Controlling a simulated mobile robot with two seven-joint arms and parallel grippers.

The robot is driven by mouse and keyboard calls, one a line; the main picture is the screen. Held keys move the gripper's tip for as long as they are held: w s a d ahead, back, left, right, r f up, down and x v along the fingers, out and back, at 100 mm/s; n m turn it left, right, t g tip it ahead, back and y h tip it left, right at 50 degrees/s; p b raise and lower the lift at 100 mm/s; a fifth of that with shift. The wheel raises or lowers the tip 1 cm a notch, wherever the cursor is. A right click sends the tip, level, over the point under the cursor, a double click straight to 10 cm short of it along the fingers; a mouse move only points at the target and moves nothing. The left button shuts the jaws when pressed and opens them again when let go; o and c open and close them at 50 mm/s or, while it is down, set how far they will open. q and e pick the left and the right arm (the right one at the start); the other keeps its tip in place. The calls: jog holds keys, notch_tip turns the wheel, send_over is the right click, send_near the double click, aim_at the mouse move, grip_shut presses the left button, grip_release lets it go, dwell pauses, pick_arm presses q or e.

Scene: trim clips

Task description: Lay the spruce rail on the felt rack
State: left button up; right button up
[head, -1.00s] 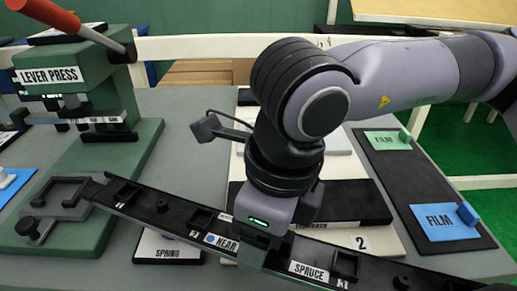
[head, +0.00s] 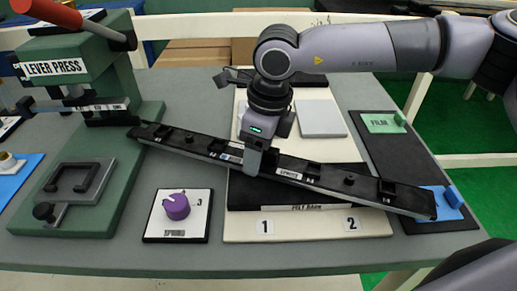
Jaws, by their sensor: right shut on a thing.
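The spruce rail (head: 335,181) is a long black bar with several raised blocks and a SPRUCE label. My right gripper (head: 258,163) is shut on it near its middle. The rail slants from upper left to lower right. The felt rack (head: 262,194) is a black strip with a FELT RACK label on a cream board, below my right gripper in the picture. The rail crosses over the rack at an angle and hides part of it. I cannot tell the height of the gap between them. My left gripper is not in view.
The lever press (head: 85,75) stands at left, its green base under or near the rail's left end. A purple knob (head: 177,206) sits on the SPRING card. Grey table lies clear at the front.

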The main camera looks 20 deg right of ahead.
jog(key=shift+f, duration=0.45)
jog(key=shift+f, duration=0.1)
jog(key=o, duration=0.9)
jog(key=shift+f+b, duration=0.15)
jog(key=shift+b, duration=0.15)
jog(key=shift+c, duration=0.2)
jog(key=o, duration=0.4)
jog(key=shift+r, duration=0.2)
jog(key=shift+r+p, duration=0.25)
jog(key=shift+p, duration=0.15)
jog(key=r, duration=0.3)
jog(key=d+r, duration=0.1)
jog(key=r, duration=0.3)
jog(key=s+r, duration=0.1)
jog(key=r, duration=0.3)
jog(key=shift+d+r+b, duration=0.15)
jog(key=shift+r+b, duration=0.1)
jog(key=shift+b, duration=0.05)
